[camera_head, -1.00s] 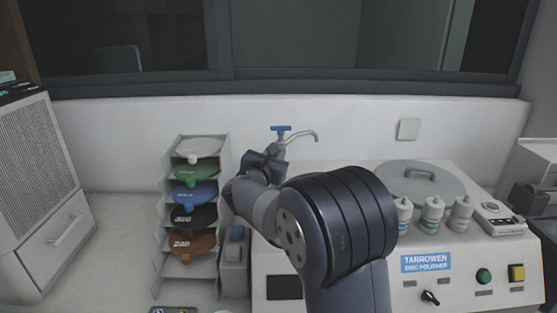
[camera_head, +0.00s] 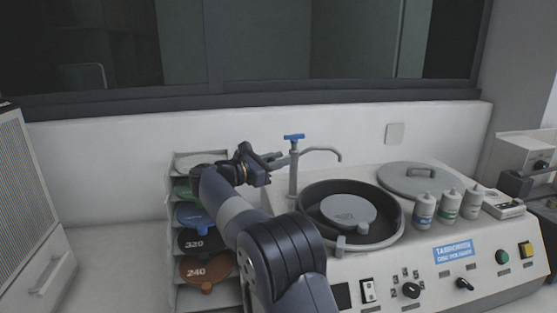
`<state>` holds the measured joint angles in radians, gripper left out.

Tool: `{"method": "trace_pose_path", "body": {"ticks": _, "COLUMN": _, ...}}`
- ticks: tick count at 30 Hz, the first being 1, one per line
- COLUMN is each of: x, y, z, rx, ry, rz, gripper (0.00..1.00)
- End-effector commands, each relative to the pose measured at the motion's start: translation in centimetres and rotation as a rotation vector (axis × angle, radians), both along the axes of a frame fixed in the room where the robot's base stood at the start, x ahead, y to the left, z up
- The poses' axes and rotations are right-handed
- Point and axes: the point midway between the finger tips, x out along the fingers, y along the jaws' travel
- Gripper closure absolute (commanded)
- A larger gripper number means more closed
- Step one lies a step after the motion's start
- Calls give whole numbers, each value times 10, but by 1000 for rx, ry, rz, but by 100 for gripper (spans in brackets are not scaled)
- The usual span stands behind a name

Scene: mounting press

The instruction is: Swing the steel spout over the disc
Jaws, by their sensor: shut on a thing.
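The steel spout (camera_head: 322,150) curves right from the top of an upright tap post with a blue handle (camera_head: 294,137). Its downturned tip shows above the rear of the black bowl (camera_head: 393,222). The grey disc (camera_head: 348,211) lies inside that bowl, in front of and below the tip in the picture. My gripper (camera_head: 279,160) is at the left side of the tap, level with the spout's base. Its jaws are shut on the spout fitting there; the exact contact is small and hard to make out.
A rack of coloured discs (camera_head: 177,270) stands left, behind my arm. A grey lid with a handle (camera_head: 421,178), several bottles (camera_head: 447,204) and a small device (camera_head: 504,204) sit right of the bowl. Knobs and buttons line the polisher's front panel (camera_head: 445,275). A wall rises behind.

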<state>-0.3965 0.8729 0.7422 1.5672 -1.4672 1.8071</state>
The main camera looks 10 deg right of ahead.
Motion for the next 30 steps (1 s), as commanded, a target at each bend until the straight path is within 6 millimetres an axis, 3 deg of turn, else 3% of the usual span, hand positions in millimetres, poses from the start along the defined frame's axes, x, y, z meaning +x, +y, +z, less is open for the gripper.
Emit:
{"method": "trace_pose_path", "body": {"ticks": 12, "x": 5, "y": 1, "z": 2, "rx": 0, "ry": -2, "rz": -124, "gripper": 100}}
{"method": "trace_pose_path", "body": {"ticks": 28, "x": 5, "y": 1, "z": 2, "rx": -2, "ry": -4, "rz": -140, "gripper": 100}}
{"method": "trace_pose_path", "body": {"ticks": 29, "x": 5, "y": 1, "z": 2, "rx": -2, "ry": -4, "rz": -140, "gripper": 77}}
{"method": "trace_pose_path", "body": {"ticks": 30, "x": 5, "y": 1, "z": 2, "rx": -2, "ry": -4, "rz": -140, "gripper": 74}}
